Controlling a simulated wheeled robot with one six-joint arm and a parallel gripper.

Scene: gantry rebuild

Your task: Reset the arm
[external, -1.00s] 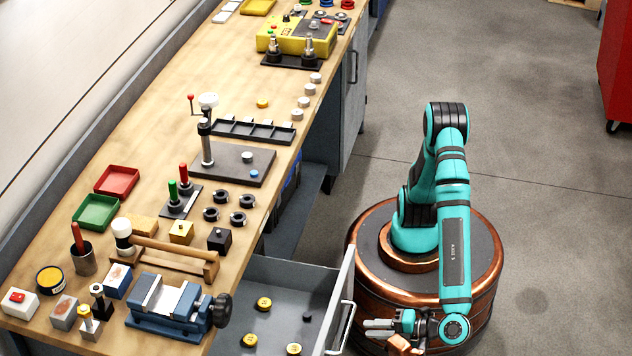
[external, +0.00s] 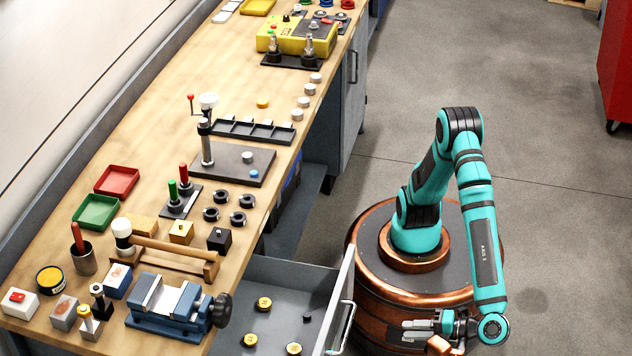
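My teal arm stands on its round copper-rimmed base to the right of the workbench. Its upper part leans to the right and the forearm hangs down to the lower right. My gripper (external: 418,330) is at the bottom of the picture, in front of the base and to the right of the open drawer. Its grey fingers point left and appear to hold nothing. The gap between the fingers is too small to judge from here.
The wooden workbench (external: 150,92) holds a blue vise (external: 170,306), a press stand (external: 206,135) and trays. An open drawer (external: 290,272) with yellow round pieces juts toward my arm; its handle (external: 343,327) is near my gripper.

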